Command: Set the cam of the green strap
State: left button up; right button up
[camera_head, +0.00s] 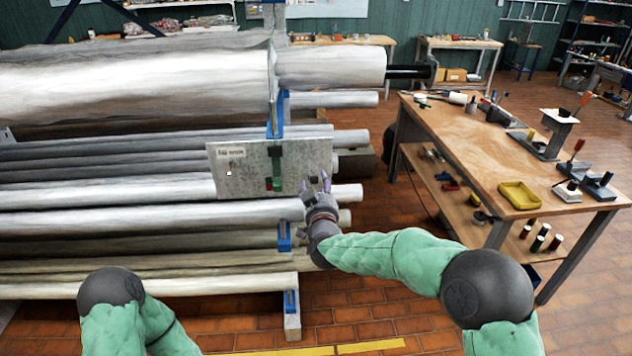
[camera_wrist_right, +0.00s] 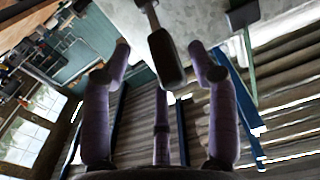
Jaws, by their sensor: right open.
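A grey metal plate (camera_head: 240,175) with a small label hangs against the stacked pipes. A dark block with a narrow green strip (camera_head: 277,165) sits on it, with small green and red pieces below. My right gripper (camera_head: 315,184) is open near the plate's lower right edge. In the right wrist view, a dark-ended lever (camera_wrist_right: 166,58) lies between the open fingers (camera_wrist_right: 160,60), with gaps visible either side. A green strip (camera_wrist_right: 249,65) runs down from a dark block (camera_wrist_right: 243,14) to the right. I cannot tell which part is the cam. My left gripper is out of view.
Long metal pipes (camera_head: 130,85) fill the left side on blue-posted supports (camera_head: 291,302). A wooden workbench (camera_head: 465,140) with tools and a yellow tray (camera_head: 519,195) stands at right. Brick floor (camera_head: 380,220) lies open between them.

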jog(key=shift+w, duration=1.6)
grip_shut()
